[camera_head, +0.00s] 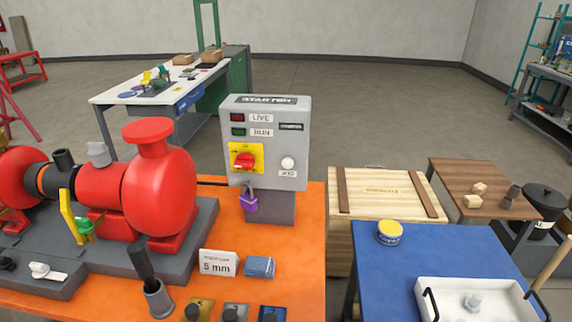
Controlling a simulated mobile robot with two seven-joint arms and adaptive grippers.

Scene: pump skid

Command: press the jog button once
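The grey starter box (266,140) stands on a grey post at the back edge of the orange bench. Its round white jog button (287,163) is at the lower right of the front face, above a small label. Left of the button is a red rotary switch (244,161) on a yellow plate. Above are a dark red lamp (237,118) marked LIVE and a dark green lamp (238,132) marked RUN. A purple padlock (249,200) hangs at the box's lower edge. Nothing covers the button. Neither of my grippers is in view.
A red pump (158,190) on a grey base stands left of the box. A cup with a dark handle (159,299), a 5 mm sign (218,263) and blue cloths (259,267) are in front. A wooden crate (385,194) and a blue table (415,251) stand right.

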